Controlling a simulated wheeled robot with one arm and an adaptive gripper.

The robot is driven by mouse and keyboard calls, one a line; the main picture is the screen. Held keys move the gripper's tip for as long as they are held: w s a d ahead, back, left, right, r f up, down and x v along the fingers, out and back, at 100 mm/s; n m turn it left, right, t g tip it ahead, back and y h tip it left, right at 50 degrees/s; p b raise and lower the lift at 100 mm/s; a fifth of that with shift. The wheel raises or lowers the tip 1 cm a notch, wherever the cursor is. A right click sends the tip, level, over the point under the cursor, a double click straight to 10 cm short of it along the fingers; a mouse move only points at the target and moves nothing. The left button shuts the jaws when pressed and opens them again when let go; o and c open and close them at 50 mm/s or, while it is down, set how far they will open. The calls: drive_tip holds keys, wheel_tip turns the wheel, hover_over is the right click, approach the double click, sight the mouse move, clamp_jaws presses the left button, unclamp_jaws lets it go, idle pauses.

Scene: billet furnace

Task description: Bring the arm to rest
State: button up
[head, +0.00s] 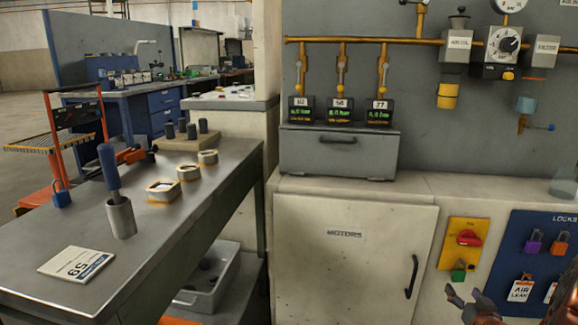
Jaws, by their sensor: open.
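My gripper (465,295) shows at the lower right edge of the head view, with only its dark fingers and part of the arm in frame. The fingers are apart with nothing visible between them. It appears in front of the pale cabinet, below the yellow switch plate (444,258) and left of the lock board's hanging tags. Most of the arm is outside the picture.
A steel bench (150,260) on the left holds a blue-handled tool in a metal cup (121,217), a card marked 59 (76,262) and several ring-shaped parts. A cabinet door marked MOTORS (345,260) is closed. A blue lock board (530,255) stands at right.

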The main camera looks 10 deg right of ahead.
drive_tip(key=s+a+r+n+g+y+p, duration=0.15)
drive_tip(key=a+r+g+p, duration=0.25)
drive_tip(key=a+r+p, duration=0.45)
drive_tip(key=s+a+r+n+g+p, duration=0.1)
drive_tip(key=s+a+r+g+p, duration=0.35)
drive_tip(key=r+p, duration=0.65)
drive_tip(key=s+a+r+n+g+y+p, duration=0.2)
drive_tip(key=s+a+r+g+p, duration=0.6)
drive_tip(key=s+a+r+p, duration=0.8)
drive_tip(key=s+a+r+y, duration=0.1)
drive_tip(key=s+a+r, duration=0.7)
drive_tip(key=s+r, duration=0.1)
drive_tip(key=shift+s+a+r+p, duration=0.25)
drive_tip(key=shift+r+p, duration=0.1)
drive_tip(key=shift+r, duration=0.45)
drive_tip(key=shift+g, duration=0.25)
